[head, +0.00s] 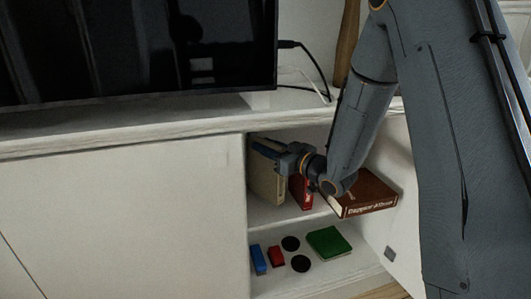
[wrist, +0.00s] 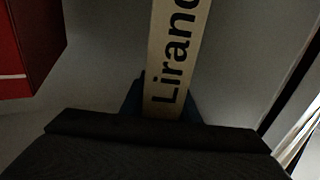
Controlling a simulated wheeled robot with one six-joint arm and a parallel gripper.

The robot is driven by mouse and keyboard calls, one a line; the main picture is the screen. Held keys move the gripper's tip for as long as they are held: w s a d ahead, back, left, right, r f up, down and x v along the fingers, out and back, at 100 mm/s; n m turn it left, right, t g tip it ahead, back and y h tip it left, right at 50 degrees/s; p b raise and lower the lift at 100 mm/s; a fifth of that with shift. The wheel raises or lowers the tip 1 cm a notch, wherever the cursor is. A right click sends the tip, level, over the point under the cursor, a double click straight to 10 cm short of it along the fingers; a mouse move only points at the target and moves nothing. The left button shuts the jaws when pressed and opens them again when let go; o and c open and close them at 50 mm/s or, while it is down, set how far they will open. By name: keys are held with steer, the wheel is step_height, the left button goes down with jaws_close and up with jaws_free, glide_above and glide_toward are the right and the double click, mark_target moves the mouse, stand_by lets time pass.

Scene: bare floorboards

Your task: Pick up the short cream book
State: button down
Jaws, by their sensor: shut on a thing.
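The short cream book (head: 266,183) stands upright at the left end of the upper shelf inside the cabinet in the head view. My gripper (head: 270,148) reaches into the cabinet at the book's top and is shut on it. In the wrist view the cream spine of the book (wrist: 176,55) with dark letters runs up from between my fingers (wrist: 163,105). The fingers are mostly hidden there by the dark body of the gripper.
A red book (head: 300,191) stands just right of the cream one. A brown book (head: 362,195) lies flat at the shelf's right end. The lower shelf holds a green book (head: 328,242), blue (head: 258,259) and red (head: 276,256) items and black discs (head: 300,263). A television (head: 140,50) stands above.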

step_height(320, 180, up, 2)
steer(key=shift+r, duration=0.1)
steer(key=s+d+p, duration=0.2)
steer(key=s+p, duration=0.7)
steer(key=s, duration=1)
steer(key=shift+s+d, duration=0.15)
steer(key=shift+d, duration=0.1)
steer(key=shift+r+p, duration=0.2)
steer(key=shift+p, duration=0.35)
steer(key=shift+a+m+h+p, duration=0.1)
steer(key=shift+m+h+p, duration=0.2)
steer(key=shift+p, duration=0.05)
steer(key=shift+m+t+h+p, duration=1.1)
steer(key=shift+t+h+p, duration=0.1)
steer(key=shift+h+p, duration=0.45)
